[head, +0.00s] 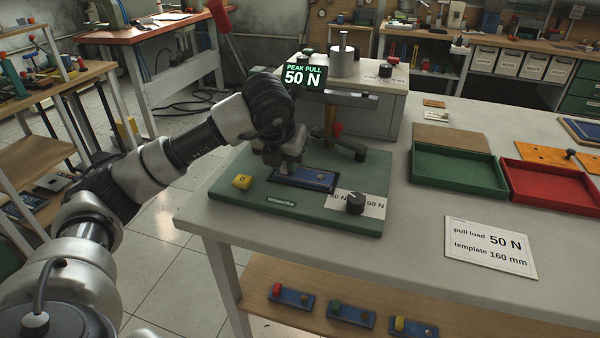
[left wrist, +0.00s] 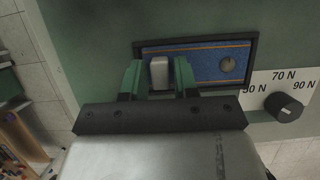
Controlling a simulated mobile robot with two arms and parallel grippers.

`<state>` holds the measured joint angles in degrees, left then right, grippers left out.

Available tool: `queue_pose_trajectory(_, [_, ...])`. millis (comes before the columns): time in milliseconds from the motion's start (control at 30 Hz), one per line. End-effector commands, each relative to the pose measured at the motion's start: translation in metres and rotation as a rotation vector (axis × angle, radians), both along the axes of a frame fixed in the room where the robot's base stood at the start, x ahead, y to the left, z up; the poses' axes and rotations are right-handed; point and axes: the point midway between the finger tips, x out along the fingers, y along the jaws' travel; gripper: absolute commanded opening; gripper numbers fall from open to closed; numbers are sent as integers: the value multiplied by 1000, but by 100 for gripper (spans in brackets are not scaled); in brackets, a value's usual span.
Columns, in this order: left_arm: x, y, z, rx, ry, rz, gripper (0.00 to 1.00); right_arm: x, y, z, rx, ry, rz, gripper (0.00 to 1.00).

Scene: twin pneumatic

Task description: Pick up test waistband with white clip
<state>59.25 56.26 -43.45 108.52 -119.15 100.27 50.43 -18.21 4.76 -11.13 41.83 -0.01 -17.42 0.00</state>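The test waistband (head: 318,180) is a blue strip with orange edge lines and a round stud, lying flat in a dark-framed recess on the green machine base (head: 230,200). It also shows in the left wrist view (left wrist: 205,68). Its white clip (left wrist: 159,73) stands up near the strip's left end. My left gripper (left wrist: 158,80) is above that end, its green fingers on either side of the clip, with small gaps visible. In the head view my left gripper (head: 285,168) largely hides the clip. My right gripper is not in view.
A yellow button (head: 242,182) and a black dial (head: 355,203) flank the recess. A display (head: 303,76) reads peak pull 50 N. A card (head: 490,247) reads 50 N, 160 mm. Green (head: 458,190) and red (head: 552,189) trays are right. Three other clipped strips lie on the lower shelf (head: 262,322).

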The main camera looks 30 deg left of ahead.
Motion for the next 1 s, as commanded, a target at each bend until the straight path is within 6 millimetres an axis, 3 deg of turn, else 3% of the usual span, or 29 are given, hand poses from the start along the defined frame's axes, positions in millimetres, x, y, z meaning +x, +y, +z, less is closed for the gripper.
queue_pose_trajectory(33, [0, 0, 0, 0, 0, 0, 21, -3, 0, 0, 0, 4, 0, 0])
queue_pose_trajectory(200, [0, 0, 0, 0, 0, 0, 0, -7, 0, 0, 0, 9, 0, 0])
queue_pose_trajectory(567, [0, 0, 7, 0, -3, 0, 0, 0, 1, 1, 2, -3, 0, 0])
queue_pose_trajectory(800, [1, -1, 42, -1, -6, -1, 0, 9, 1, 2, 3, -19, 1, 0])
queue_pose_trajectory(1000, [-21, -40, 68, -1, -5, -8, 0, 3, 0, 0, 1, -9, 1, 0])
